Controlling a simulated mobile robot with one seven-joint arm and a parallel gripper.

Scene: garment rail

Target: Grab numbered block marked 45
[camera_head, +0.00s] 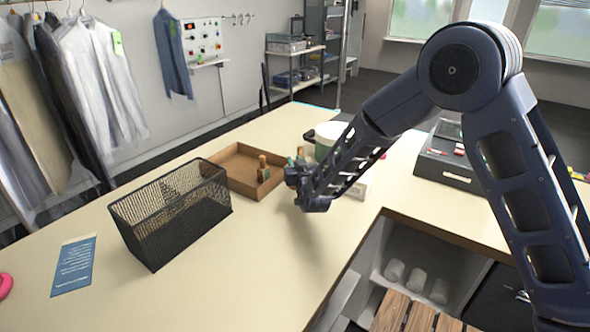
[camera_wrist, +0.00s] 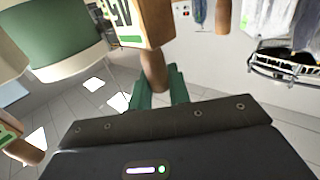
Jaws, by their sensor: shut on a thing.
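A light wooden block (camera_wrist: 140,18) with dark markings and a brown peg (camera_wrist: 154,72) shows at the top of the wrist view. Its markings are cut off by the frame, so I cannot read the full number. My gripper (camera_wrist: 158,88) has green fingers, which are closed around the peg. In the head view my gripper (camera_head: 295,163) is at the right side of the brown tray (camera_head: 226,151), and my arm hides part of the area. Small wooden pegged blocks (camera_head: 262,174) stand in the tray's right part.
A black wire basket (camera_head: 172,213) stands left of the tray. A green and white container (camera_head: 328,132) is just behind my gripper. A blue card (camera_head: 74,265) lies at left and a dark case (camera_head: 446,158) at right. Clothes (camera_head: 95,75) hang at left.

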